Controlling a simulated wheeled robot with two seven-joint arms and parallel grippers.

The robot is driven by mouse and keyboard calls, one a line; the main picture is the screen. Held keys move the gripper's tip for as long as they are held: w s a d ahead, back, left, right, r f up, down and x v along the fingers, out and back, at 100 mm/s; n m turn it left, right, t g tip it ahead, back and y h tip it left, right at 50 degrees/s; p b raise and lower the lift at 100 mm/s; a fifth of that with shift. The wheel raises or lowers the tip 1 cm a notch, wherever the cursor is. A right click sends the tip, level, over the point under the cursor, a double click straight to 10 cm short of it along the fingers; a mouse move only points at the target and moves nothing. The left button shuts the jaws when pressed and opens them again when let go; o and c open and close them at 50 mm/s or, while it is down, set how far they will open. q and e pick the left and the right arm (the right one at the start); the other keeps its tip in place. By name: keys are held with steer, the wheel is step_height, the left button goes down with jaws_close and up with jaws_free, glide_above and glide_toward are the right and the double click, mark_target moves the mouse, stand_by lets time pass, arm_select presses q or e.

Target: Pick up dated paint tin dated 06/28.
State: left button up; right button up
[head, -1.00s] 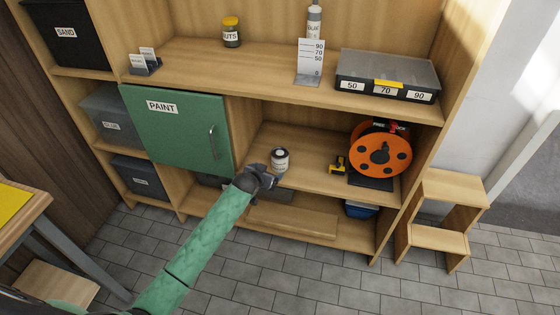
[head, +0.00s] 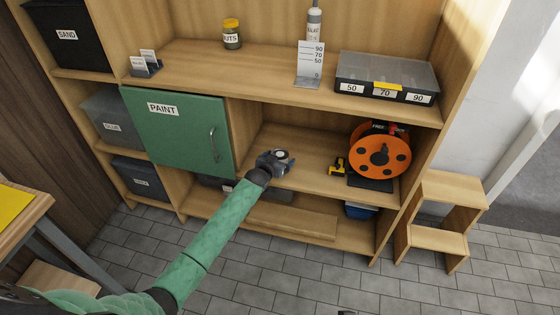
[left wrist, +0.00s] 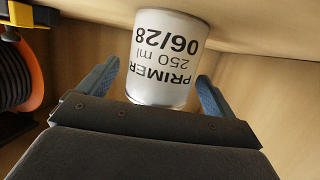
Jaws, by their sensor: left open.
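The paint tin (left wrist: 168,58) is white with black print reading "PRIMER 250 ml 06/28", upside down in the left wrist view. It stands on the middle shelf; in the head view its top (head: 281,155) shows past my gripper, which hides most of the rest. My left gripper (head: 276,161) is open around the tin. In the left wrist view its two blue-padded fingers (left wrist: 160,85) lie one on each side of the tin; I cannot tell whether they touch it. My right gripper is not in view.
The green PAINT door (head: 180,130) is closed, left of the tin. A yellow-black tool (head: 337,166) and an orange reel (head: 380,157) stand to the right on the same shelf. The upper shelf (head: 260,70) lies above. A step stool (head: 445,205) stands outside the shelving.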

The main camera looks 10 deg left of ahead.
arm_select(q)
steer(key=shift+w+d+f, duration=0.1)
steer(key=shift+w+f, duration=0.05)
steer(key=shift+w, duration=0.35)
steer(key=c, duration=1.3)
